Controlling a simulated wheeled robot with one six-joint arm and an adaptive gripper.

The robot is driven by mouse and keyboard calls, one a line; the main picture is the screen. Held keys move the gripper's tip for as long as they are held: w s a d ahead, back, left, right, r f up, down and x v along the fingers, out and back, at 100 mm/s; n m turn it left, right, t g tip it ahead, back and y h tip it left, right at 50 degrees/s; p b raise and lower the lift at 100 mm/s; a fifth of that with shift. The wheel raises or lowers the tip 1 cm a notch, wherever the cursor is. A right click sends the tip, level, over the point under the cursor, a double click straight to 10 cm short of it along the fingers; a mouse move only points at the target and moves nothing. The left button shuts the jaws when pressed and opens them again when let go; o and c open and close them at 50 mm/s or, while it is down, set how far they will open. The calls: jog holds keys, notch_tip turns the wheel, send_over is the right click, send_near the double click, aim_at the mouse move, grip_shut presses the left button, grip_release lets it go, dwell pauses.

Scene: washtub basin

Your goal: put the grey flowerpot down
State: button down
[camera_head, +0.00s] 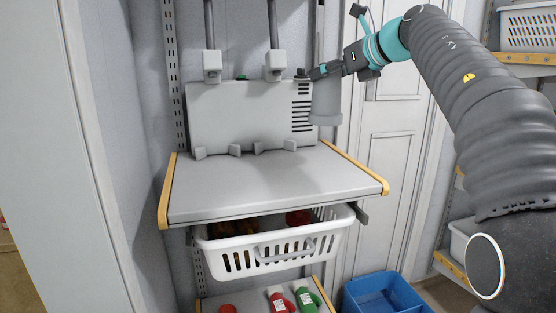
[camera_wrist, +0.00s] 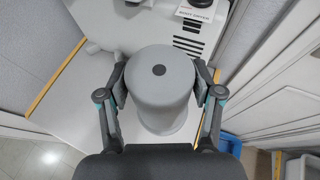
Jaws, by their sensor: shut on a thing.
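The grey flowerpot (camera_head: 327,101) is held upside down, its wide rim lowest, at the back right of the grey shelf (camera_head: 262,192). In the wrist view the flowerpot (camera_wrist: 164,88) shows its closed end with a dark round hole. My gripper (camera_head: 318,72) is shut on the pot. In the wrist view my gripper (camera_wrist: 160,78) has one finger on each side of it. The rim seems to hang above the shelf's right edge; the gap below it is hard to judge.
A grey box-like unit (camera_head: 235,115) with vents stands at the back of the shelf, close to the pot. The front of the shelf is clear. A white basket (camera_head: 290,256) hangs beneath. A blue bin (camera_head: 382,293) sits low at right.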

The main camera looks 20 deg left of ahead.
jog(key=shift+w+a, duration=0.2)
jog(key=s+a+f+b, duration=0.2)
jog(key=s+a+f, duration=0.1)
jog(key=a+f, duration=0.7)
jog(key=shift+a+f, duration=0.35)
jog(key=shift+a, duration=0.05)
jog(key=shift+s+f, duration=0.1)
jog(key=shift+f, duration=0.05)
jog(key=shift+c, duration=1)
grip_release()
jog(key=v, duration=1.2)
jog(key=shift+b, duration=0.3)
